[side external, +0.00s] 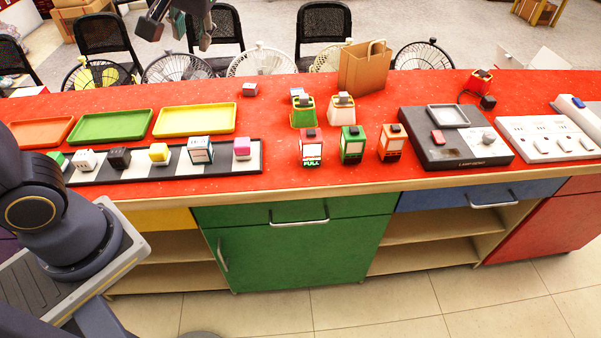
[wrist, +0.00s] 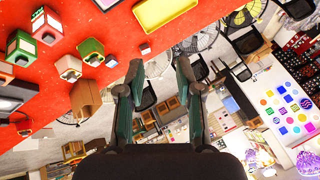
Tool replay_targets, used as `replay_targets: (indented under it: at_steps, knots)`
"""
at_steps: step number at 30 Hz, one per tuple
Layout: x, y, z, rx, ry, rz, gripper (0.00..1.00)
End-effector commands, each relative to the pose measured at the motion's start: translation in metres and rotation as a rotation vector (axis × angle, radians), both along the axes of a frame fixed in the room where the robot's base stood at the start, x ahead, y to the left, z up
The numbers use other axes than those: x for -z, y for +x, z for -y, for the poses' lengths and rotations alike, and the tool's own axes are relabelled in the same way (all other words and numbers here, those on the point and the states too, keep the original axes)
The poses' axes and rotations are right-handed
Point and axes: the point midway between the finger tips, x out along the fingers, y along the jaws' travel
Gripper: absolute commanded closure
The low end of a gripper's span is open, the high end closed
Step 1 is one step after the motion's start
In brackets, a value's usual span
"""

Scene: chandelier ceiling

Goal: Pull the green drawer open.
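The green drawer (side external: 350,207) is in the front of the red-topped counter in the side external view, above a green cabinet door (side external: 300,258). It looks shut, flush with the front. Its pale bar handle (side external: 300,223) runs across its lower edge. My gripper (side external: 178,27) is high at the top of the side external view, beyond the counter's far edge and well away from the drawer. In the wrist view my gripper (wrist: 159,66) has its two fingers apart with nothing between them. The drawer is not visible in the wrist view.
The red countertop (side external: 290,180) holds trays (side external: 110,126), a black-and-white strip with small blocks, several small dispensers (side external: 353,145), a paper bag (side external: 362,68) and a grey scale-like device (side external: 455,138). A blue drawer (side external: 425,199) is right of the green one. The floor in front is clear.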

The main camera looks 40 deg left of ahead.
Motion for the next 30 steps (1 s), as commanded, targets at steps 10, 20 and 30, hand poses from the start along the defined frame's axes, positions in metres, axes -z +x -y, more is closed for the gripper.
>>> replay_targets:
  at_steps: [10,20,30]
  knots:
    - [0.104,0.120,0.127,0.131,0.405,-0.040,0.64]
    - [0.300,0.101,0.265,0.454,0.734,-0.019,0.64]
    - [0.469,-0.011,0.281,0.788,0.967,-0.147,0.64]
